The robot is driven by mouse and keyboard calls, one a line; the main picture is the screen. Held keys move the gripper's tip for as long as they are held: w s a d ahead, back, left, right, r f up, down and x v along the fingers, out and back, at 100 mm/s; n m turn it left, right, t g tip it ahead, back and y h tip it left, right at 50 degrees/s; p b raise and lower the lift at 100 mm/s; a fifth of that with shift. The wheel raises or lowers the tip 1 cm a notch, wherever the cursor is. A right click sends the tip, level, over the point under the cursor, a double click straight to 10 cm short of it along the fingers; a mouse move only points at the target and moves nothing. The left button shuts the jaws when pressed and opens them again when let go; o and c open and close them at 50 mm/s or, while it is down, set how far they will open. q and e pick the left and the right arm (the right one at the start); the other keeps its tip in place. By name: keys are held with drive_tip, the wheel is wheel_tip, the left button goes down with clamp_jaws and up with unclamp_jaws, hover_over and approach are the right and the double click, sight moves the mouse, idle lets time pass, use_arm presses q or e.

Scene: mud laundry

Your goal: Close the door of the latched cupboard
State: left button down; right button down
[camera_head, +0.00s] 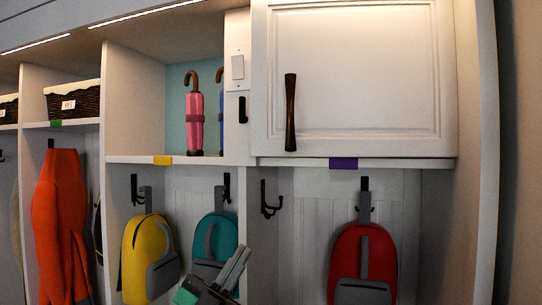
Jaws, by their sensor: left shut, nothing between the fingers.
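The white cupboard door (353,75) is at the upper right, a panelled front with a dark vertical handle (290,112) near its left edge. It looks flush or nearly flush with the frame; I cannot tell whether it is latched. A narrow white panel with a black catch-like piece (242,109) is just left of the door. My left gripper (240,258) is at the bottom centre, below and left of the door, apart from it. It is shut and empty, in front of the teal backpack. My right gripper is not in view.
An open cubby left of the door holds a pink umbrella (195,112). Below hang a yellow backpack (150,258), a teal backpack (216,236), a red backpack (362,262) and an orange coat (60,225). Dark hooks (270,200) stick out below the shelf. A side panel bounds the right.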

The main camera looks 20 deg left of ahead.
use_arm(q)
drive_tip(key=s+d+r+m+g+h, duration=0.1)
drive_tip(key=d+r+m+g+h, duration=0.15)
drive_tip(key=r+m+g, duration=0.4)
drive_tip(key=s+d+r+m+g+h, duration=0.1)
drive_tip(key=d+r+m+g+h, duration=0.15)
drive_tip(key=m+g, duration=0.6)
wheel_tip(320, 180, up, 4)
drive_tip(key=w+a+n+t+y, duration=0.2)
drive_tip(key=t+y, duration=0.1)
drive_tip(key=y, duration=0.3)
drive_tip(key=n+t+y+p, duration=0.4)
drive_tip(key=y+p, duration=0.1)
drive_tip(key=p, duration=0.2)
approach(286, 155)
drive_tip(key=w+d, duration=0.3)
drive_tip(key=d, duration=0.1)
drive_tip(key=shift+r, duration=0.3)
drive_tip(key=shift+w+a+f+p, duration=0.1)
drive_tip(key=shift+w+p, duration=0.2)
drive_tip(key=shift+w, duration=0.1)
drive_tip(key=shift+w+a+f+p, duration=0.1)
drive_tip(key=shift+w+p, duration=0.2)
drive_tip(key=shift+w, duration=0.15)
